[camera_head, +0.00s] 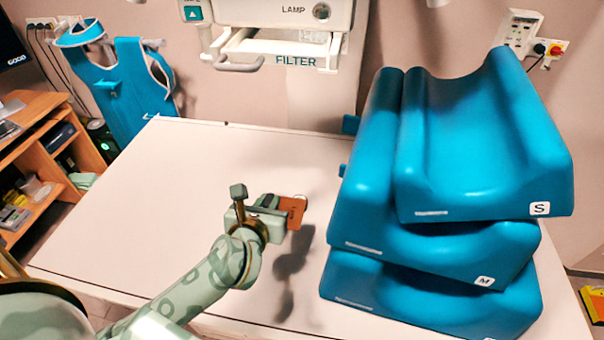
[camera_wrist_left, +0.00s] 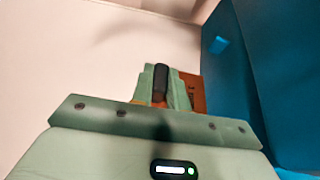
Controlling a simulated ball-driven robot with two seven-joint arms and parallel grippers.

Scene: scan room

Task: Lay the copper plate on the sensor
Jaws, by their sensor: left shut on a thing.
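The copper plate (camera_head: 293,213) is a small orange-brown piece at the tip of my left gripper (camera_head: 275,210), over the white table. My left gripper is shut on it, and a shadow falls on the tabletop below and beside them. In the left wrist view, the plate (camera_wrist_left: 192,92) shows beside and partly behind the fingers of my left gripper (camera_wrist_left: 165,88), with dark marks on its face. I cannot make out the sensor for certain; only a faint thin curve shows at the plate's upper edge. My right gripper is not in view.
A tall stack of blue cushions (camera_head: 470,160) stands on the table (camera_head: 160,190), close to the right of the plate. The lamp unit (camera_head: 280,14) hangs at the back. The left part of the tabletop is clear. A wooden shelf (camera_head: 30,135) stands at far left.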

